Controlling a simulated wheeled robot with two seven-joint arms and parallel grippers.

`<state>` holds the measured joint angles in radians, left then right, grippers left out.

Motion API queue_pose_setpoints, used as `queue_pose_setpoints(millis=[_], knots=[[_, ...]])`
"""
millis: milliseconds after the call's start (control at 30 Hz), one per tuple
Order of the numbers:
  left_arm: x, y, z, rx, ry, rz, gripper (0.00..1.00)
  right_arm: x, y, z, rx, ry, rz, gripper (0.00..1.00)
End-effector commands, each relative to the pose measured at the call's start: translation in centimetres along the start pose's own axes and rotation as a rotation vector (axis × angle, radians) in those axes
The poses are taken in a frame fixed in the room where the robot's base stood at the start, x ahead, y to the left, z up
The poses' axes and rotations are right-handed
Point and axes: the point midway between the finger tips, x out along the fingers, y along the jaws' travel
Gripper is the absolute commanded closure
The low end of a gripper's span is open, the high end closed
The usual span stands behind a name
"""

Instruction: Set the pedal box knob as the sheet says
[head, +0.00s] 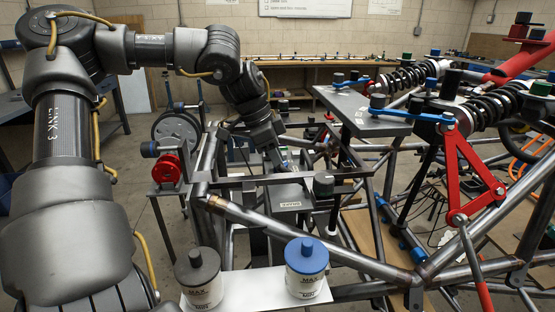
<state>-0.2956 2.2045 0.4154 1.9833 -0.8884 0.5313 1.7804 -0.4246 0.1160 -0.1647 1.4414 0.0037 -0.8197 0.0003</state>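My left arm comes in from the left and bends down into the tube frame. Its gripper (279,160) is small and partly hidden, pointing down near a grey box (289,195) with a small label plate; whether its fingers are open is unclear. A dark knob (323,184) stands just right of that box. In front, a white plate (250,292) carries a black-capped knob (198,278) and a blue-capped knob (306,268), both marked MAX and MIN. I cannot tell which knob belongs to the pedal box. Pale sheets (385,6) hang on the back wall, their text unreadable. My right gripper is not in view.
Steel chassis tubes (310,240) cross the middle and right. Black coil springs (490,108) and a red rocker (468,175) crowd the right. A red knob (166,168) stands left of the frame. A workbench (320,62) runs along the back wall.

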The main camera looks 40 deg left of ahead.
Motion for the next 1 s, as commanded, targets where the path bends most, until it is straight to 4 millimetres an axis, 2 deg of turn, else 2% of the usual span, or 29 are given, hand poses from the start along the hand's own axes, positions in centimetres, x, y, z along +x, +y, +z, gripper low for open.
queue_pose_setpoints(millis=[133, 167, 333, 667, 767, 1000], knots=[[0.0, 0.0, 0.0, 0.0, 0.0, -0.001, 0.91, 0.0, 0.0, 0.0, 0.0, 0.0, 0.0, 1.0], [0.0, 0.0, 0.0, 0.0, 0.0, -0.001, 0.67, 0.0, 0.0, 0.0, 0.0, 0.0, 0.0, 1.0], [0.0, 0.0, 0.0, 0.0, 0.0, -0.001, 0.46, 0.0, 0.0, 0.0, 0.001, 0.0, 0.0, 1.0], [-0.4, 0.0, -0.1, 0.001, 0.001, -0.001, 0.46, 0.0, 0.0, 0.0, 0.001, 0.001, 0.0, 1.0], [-1.6, -0.1, -0.1, 0.001, 0.002, -0.003, 0.46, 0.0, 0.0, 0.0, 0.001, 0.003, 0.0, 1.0], [-6.4, -0.1, -0.1, 0.001, 0.002, -0.005, 0.46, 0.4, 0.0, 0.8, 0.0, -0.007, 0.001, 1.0]])
